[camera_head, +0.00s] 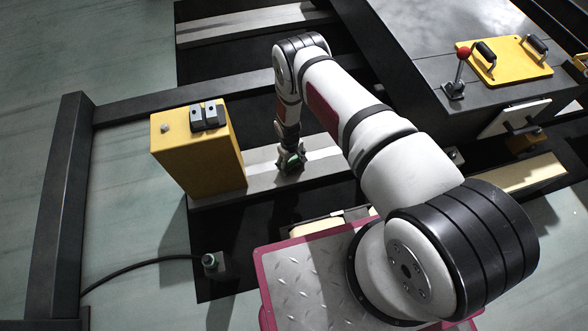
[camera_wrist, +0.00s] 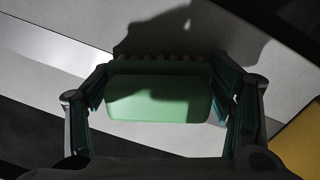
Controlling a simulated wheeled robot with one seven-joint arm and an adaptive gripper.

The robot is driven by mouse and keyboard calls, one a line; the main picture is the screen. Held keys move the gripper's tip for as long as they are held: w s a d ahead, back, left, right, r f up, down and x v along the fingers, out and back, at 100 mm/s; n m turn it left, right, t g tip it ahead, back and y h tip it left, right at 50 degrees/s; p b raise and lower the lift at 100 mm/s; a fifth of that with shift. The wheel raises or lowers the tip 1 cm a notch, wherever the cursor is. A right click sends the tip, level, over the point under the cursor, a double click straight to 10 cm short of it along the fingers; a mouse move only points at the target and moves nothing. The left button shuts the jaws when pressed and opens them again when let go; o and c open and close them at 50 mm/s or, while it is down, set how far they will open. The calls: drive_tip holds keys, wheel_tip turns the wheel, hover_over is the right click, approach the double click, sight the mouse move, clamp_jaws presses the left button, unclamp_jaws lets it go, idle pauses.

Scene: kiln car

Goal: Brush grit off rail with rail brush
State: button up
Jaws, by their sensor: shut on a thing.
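My gripper (camera_head: 290,160) points down over the pale grey rail (camera_head: 262,178) at the middle of the head view. It is shut on the rail brush, a green block (camera_wrist: 158,97) held between both fingers in the wrist view. Short tan bristle tufts show along the brush's upper edge in that view. The brush is at or just above the rail; I cannot tell whether the bristles touch. The rail's pale surface also shows around the brush in the wrist view (camera_wrist: 60,50), partly in shadow. I cannot make out grit on it.
A yellow box (camera_head: 195,150) with dark blocks on top stands at the rail, left of my gripper. A dark housing (camera_head: 440,50) with a red-knobbed lever (camera_head: 462,58) and a yellow handled plate (camera_head: 505,58) is at upper right. A black cable (camera_head: 140,266) lies at lower left.

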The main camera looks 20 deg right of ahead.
drive_tip(key=shift+w, duration=0.15)
drive_tip(key=shift+w+f+b, duration=0.1)
drive_tip(key=shift+w+b, duration=0.75)
drive_tip(key=shift+b, duration=0.2)
drive_tip(key=shift+w, duration=0.1)
drive_tip(key=shift+w+r, duration=0.15)
drive_tip(key=shift+w, duration=0.75)
drive_tip(key=shift+w+r, duration=0.1)
drive_tip(key=shift+w, duration=0.75)
drive_tip(key=shift+f, duration=0.15)
drive_tip(key=shift+w, duration=0.8)
